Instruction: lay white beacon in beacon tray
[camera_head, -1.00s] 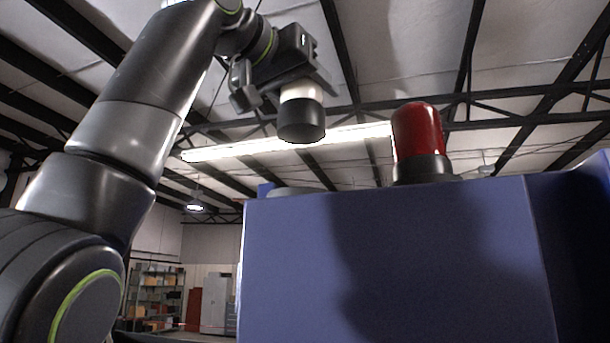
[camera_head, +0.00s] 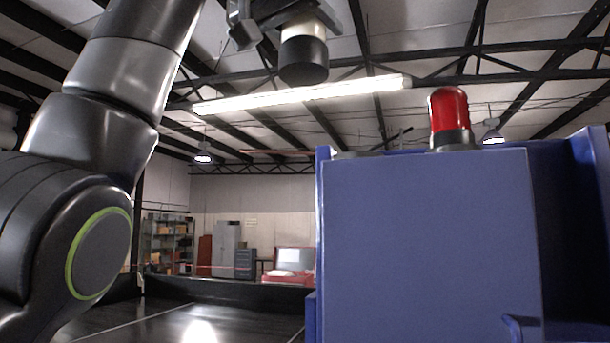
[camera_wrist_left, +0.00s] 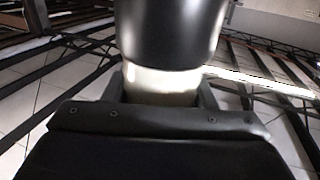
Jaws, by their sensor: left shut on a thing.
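The white beacon (camera_head: 302,58) has a white body and a wide black base, and hangs base down from my left gripper (camera_head: 285,18) at the top of the head view. The gripper is shut on its white part. In the left wrist view the white band (camera_wrist_left: 160,82) sits between the fingers, with the black base (camera_wrist_left: 172,30) beyond it. The beacon is in the air, left of and above the blue housing (camera_head: 425,240). I see no beacon tray that I can make out. My right gripper is not in view.
A red beacon (camera_head: 450,117) with a dark base stands upright on top of the blue housing, right of my left gripper. A dark floor or surface (camera_head: 190,315) lies open at lower left. Shelves (camera_head: 167,243) and cabinets (camera_head: 226,248) stand far behind.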

